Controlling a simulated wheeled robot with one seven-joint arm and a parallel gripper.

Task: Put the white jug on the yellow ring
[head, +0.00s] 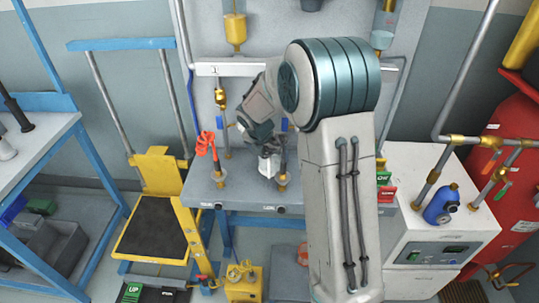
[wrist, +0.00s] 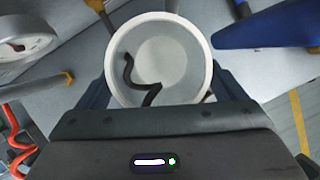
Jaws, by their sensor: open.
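The white jug (wrist: 178,50) is seen from above in the wrist view, its round mouth facing the camera. A dark, bent strip shows across its inside. My gripper (wrist: 163,90) is open, with one finger on each side of the jug's near part; I cannot tell whether they touch it. In the head view my gripper (head: 266,143) is low over the grey bench, and the whitish jug (head: 268,164) shows just below it, partly hidden. I cannot make out the yellow ring for certain in either view.
Brass-based pipes, one with an orange handle (head: 205,144), stand on the grey bench (head: 245,193) beside my gripper. A gauge (wrist: 25,30) and a blue object (wrist: 265,27) flank the jug.

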